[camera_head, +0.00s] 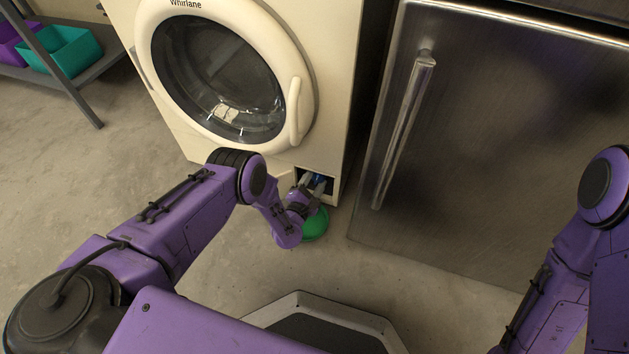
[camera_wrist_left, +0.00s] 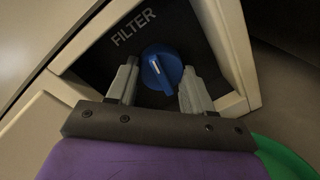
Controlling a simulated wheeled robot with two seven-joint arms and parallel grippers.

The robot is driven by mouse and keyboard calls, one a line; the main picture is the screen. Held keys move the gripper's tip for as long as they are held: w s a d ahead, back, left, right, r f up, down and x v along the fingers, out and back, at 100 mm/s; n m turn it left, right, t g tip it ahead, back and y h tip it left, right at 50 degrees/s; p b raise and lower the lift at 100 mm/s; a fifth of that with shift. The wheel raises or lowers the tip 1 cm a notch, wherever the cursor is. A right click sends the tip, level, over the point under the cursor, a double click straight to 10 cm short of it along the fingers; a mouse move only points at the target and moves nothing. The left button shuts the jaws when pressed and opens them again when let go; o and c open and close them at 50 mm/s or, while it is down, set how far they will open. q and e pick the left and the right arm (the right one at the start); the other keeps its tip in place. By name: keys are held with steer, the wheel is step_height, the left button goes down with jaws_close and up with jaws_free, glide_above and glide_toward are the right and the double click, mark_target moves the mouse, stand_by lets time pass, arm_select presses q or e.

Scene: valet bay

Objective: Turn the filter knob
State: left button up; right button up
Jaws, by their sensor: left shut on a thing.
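The blue filter knob (camera_wrist_left: 160,72) sits in a dark recess marked FILTER, low on the front of the cream washing machine (camera_head: 345,60). In the head view only a bit of the knob (camera_head: 320,177) shows inside the opening. My left gripper (camera_wrist_left: 159,67) reaches into the recess with one grey finger on each side of the knob, shut on it. In the head view the left gripper (camera_head: 312,182) is at the opening, partly hidden by its own wrist. My right arm shows at the right edge; its gripper is out of view.
A green bowl-like thing (camera_head: 316,226) is on the floor just below the opening, partly behind my left wrist. A steel cabinet with a bar handle (camera_head: 405,130) stands to the right. A shelf with a teal bin (camera_head: 68,52) is at the far left. The floor at left is clear.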

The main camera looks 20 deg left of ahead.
arm_select(q)
steer(key=m, duration=0.5)
steer(key=shift+r+p, duration=0.1)
steer(key=shift+p, duration=0.2)
steer(key=m+y, duration=0.1)
steer(key=m, duration=0.3)
steer(key=shift+m, duration=0.3)
steer(key=m, duration=0.5)
steer(key=shift+d+r+g+y+p, duration=0.1)
steer(key=shift+d+g+y+p, duration=0.05)
steer(key=shift+g+y+p, duration=0.2)
arm_select(e)
steer(key=shift+s+a+r+g, duration=0.15)
steer(key=shift+s+a+r, duration=0.2)
steer(key=shift+r, duration=0.15)
steer(key=shift+s+a+r+g, duration=0.2)
steer(key=shift+a+r, duration=0.1)
steer(key=shift+r, duration=0.15)
arm_select(q)
steer(key=shift+m, duration=0.3)
steer(key=o, duration=1)
steer(key=shift+s, duration=0.15)
arm_select(e)
steer(key=shift+w, duration=0.1)
